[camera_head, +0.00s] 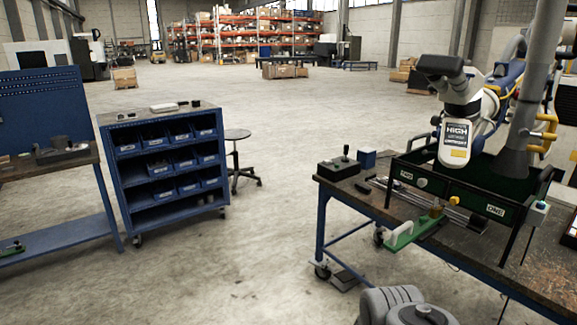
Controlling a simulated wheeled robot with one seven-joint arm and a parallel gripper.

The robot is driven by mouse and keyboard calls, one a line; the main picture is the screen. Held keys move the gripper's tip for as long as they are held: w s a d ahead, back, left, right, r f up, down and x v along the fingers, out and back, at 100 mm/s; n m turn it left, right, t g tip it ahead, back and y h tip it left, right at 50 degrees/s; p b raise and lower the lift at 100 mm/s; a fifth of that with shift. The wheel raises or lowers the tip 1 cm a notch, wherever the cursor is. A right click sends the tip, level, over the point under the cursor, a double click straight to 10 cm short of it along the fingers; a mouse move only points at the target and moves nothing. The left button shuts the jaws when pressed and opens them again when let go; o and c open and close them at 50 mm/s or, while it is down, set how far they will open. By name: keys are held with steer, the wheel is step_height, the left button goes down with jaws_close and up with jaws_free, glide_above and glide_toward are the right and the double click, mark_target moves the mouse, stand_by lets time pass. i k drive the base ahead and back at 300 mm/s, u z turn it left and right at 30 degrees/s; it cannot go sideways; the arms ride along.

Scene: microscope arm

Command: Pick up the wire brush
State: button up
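I cannot clearly make out the wire brush in this view. A long dark strip with a light edge (415,197) lies on the workbench (340,200) at the right. A green piece with a pale end (412,232) sits at the bench's front edge, with a small brass-coloured part (437,208) at its back. Both are too small to identify surely. My gripper is not in view; only grey rounded parts, probably of my arm, show at the bottom.
A microscope (460,100) stands over a dark green open box (468,190) on the bench. A black control box with a lever (338,168) stands at its left end. A blue bin cart (165,165) and a stool (238,136) stand left. The floor between is clear.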

mark_target(359, 186)
steer(key=u, duration=0.25)
steer(key=i, duration=2.55)
steer(key=z, duration=0.6)
steer(key=i, duration=1.3)
steer(key=z, duration=0.4)
